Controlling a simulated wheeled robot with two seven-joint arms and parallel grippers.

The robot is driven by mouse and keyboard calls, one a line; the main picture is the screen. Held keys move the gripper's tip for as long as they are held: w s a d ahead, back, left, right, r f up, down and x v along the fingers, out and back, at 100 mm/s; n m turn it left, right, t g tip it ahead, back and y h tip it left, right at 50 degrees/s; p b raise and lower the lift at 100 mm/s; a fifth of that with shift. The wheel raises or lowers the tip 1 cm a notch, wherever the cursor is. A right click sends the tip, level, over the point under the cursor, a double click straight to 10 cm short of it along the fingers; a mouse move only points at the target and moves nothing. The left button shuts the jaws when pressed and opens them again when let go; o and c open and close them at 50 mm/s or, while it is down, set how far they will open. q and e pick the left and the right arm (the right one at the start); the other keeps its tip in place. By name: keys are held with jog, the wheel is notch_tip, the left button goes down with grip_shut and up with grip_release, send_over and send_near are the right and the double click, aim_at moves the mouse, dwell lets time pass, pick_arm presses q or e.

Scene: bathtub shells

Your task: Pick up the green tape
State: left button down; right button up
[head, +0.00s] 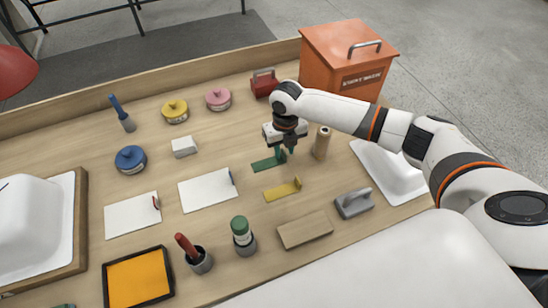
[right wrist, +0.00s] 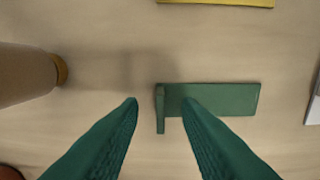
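The green tape (head: 266,164) is a flat green strip with a short upright tab at one end, lying on the wooden table. In the right wrist view the green tape (right wrist: 230,98) lies across the picture, tab at its left end. My right gripper (head: 287,151) hangs just over the tab end in the head view. In the right wrist view its green fingers (right wrist: 160,104) are apart, and the tab shows between their tips. One fingertip overlaps the strip in the picture. I see no contact. My left gripper is not in view.
A similar yellow piece (head: 281,191) lies in front of the green one. A tan cylinder (head: 322,144) stands close to the right of my gripper. A white board (head: 207,190) lies to the left. An orange box (head: 343,57) stands at the back right.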

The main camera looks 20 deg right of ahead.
jog(key=shift+f, duration=0.45)
jog(key=shift+c, duration=0.3)
grip_shut()
